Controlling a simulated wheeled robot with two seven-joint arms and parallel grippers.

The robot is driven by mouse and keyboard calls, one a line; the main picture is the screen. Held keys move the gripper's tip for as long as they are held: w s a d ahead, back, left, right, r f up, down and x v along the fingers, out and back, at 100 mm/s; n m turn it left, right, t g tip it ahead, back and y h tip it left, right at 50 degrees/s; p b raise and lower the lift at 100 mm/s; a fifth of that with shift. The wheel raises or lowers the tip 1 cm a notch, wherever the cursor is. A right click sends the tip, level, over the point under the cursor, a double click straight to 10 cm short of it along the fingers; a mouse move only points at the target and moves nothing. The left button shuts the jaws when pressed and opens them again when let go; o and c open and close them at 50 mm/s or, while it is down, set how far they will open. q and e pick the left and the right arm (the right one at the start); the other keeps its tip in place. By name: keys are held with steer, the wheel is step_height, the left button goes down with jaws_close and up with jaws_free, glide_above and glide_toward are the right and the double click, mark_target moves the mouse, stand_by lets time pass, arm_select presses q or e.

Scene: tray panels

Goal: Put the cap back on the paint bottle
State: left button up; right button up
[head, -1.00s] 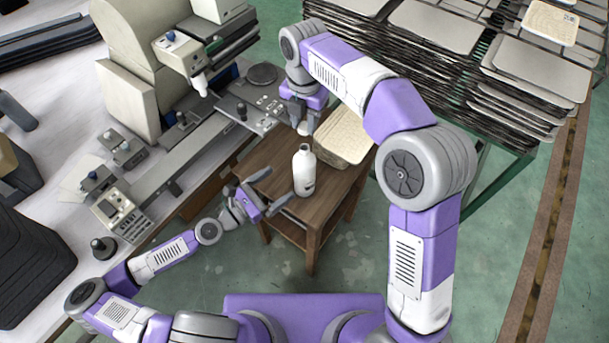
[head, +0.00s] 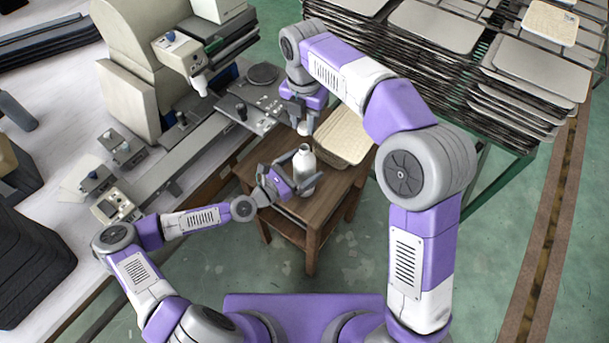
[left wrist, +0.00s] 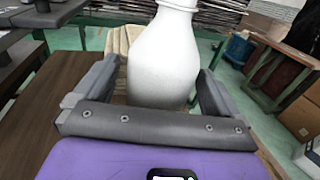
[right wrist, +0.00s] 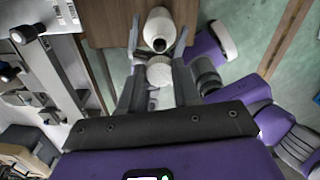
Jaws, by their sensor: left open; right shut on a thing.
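The white paint bottle (head: 305,178) stands upright on the small wooden table. My left gripper (head: 299,170) is open, with its fingers on either side of the bottle. In the left wrist view the bottle (left wrist: 163,62) stands between the spread fingers, with gaps beside it; its top is cut off. My right gripper (head: 303,126) is above the table, behind the bottle. In the right wrist view it is shut on the round white cap (right wrist: 160,71). The uncapped bottle (right wrist: 158,24), with a dark opening, shows just beyond the fingertips, apart from the cap.
The wooden table (head: 322,205) also carries a stack of beige trays (head: 345,140) behind the bottle. A machine with knobs and a rail (head: 195,125) stands close on the left. A rack of grey trays (head: 510,75) fills the back right. The table's front is clear.

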arm_select(q)
steer(key=c, duration=1.5)
arm_select(e)
steer(key=shift+f, duration=2.5)
steer(key=shift+f, duration=0.9)
steer(key=shift+f, duration=0.5)
